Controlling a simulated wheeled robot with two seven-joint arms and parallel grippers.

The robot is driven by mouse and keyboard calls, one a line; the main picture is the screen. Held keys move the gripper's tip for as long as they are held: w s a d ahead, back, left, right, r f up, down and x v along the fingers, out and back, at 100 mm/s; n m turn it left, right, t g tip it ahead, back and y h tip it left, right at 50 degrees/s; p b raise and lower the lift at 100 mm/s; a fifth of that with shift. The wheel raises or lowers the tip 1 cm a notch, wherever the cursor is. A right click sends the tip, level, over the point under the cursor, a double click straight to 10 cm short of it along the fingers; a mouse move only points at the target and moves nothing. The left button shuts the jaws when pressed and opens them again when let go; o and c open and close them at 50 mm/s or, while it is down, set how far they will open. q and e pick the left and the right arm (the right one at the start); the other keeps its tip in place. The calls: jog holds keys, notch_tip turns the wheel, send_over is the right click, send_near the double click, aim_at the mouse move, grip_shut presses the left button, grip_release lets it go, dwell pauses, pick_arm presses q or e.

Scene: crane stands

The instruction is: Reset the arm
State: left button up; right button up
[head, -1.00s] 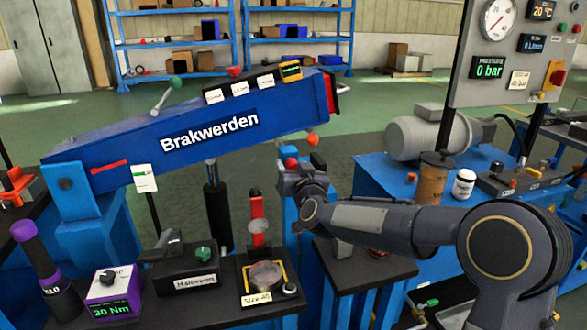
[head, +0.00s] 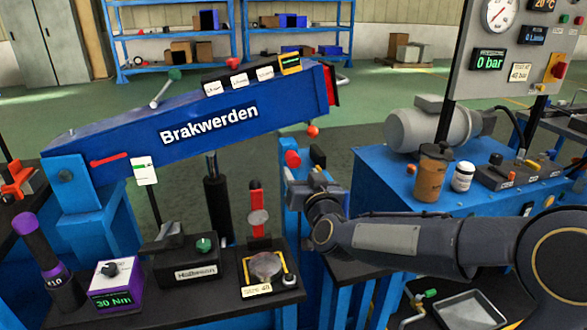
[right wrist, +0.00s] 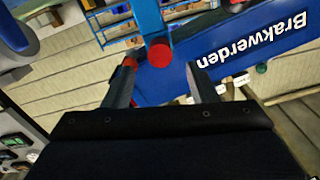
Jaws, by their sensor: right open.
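The large blue arm marked Brakwerden (head: 190,125) slopes up to the right from its blue stand, with a red end. A small red-orange ball (head: 313,131) hangs below that end. A red knob (head: 292,158) sits on a blue post (head: 292,205) in front. My right gripper (head: 315,180) is beside the post, below the arm's end; its fingertips are hard to make out there. In the right wrist view my right gripper (right wrist: 163,80) has its fingers apart and nothing clasped. The blue arm (right wrist: 230,45) and a red ball (right wrist: 158,55) show beyond it. My left gripper is not in view.
A bench in front holds a black box with a green knob (head: 204,245), a purple 30 Nm device (head: 115,285) and a round dish (head: 265,265). A blue table at right carries a grey motor (head: 430,125), a brown canister (head: 431,175) and a gauge panel (head: 515,50).

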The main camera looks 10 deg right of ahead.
jog(key=s+d+f+g+y, duration=0.1)
jog(key=s+f+g, duration=0.3)
jog(key=s, duration=0.8)
jog(key=s+d+f+g+y+p, duration=0.1)
jog(key=s+f+g, duration=0.35)
jog(key=s, duration=0.75)
jog(key=s+d+f+g+y, duration=0.15)
jog(key=s+f+g, duration=0.3)
jog(key=s, duration=0.75)
notch_tip(320, 180, up, 25)
jog(key=p, duration=2.5)
jog(key=shift+t, duration=0.3)
jog(key=shift+w, duration=0.1)
